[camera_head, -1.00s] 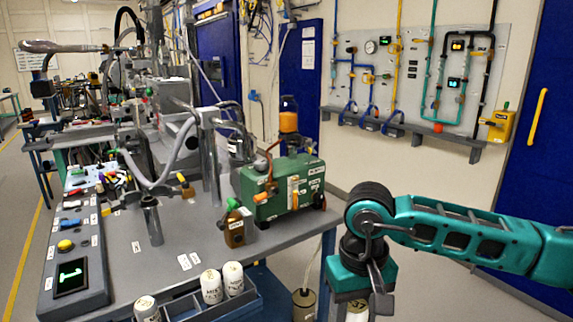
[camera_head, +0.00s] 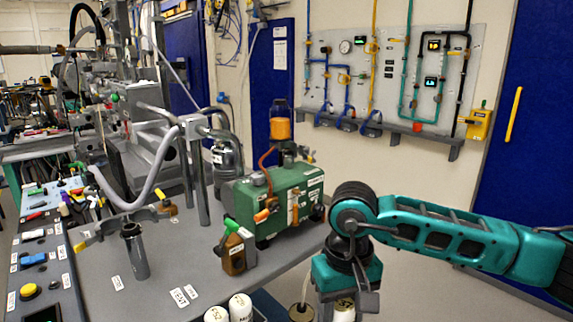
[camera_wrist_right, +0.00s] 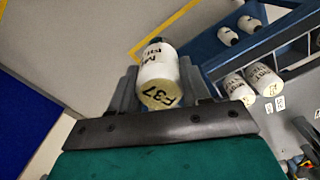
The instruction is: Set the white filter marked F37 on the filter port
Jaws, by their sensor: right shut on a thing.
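The white filter marked F37 (camera_wrist_right: 157,68) is held in my right gripper (camera_wrist_right: 160,82) in the right wrist view. Its yellowish end bearing "F37" faces the camera, and a dark fitting shows at its far end. In the head view, my right gripper (camera_head: 345,300) hangs low at the bench's right, with part of the filter (camera_head: 344,312) below it at the frame edge. A grey upright tube with an open top (camera_head: 136,255) stands on the bench, left of the gripper; I cannot tell whether it is the filter port. My left gripper is not in view.
Other white filters (camera_wrist_right: 262,78) sit in a rack (camera_wrist_right: 292,55). A control panel (camera_head: 45,270) lines the bench's left.

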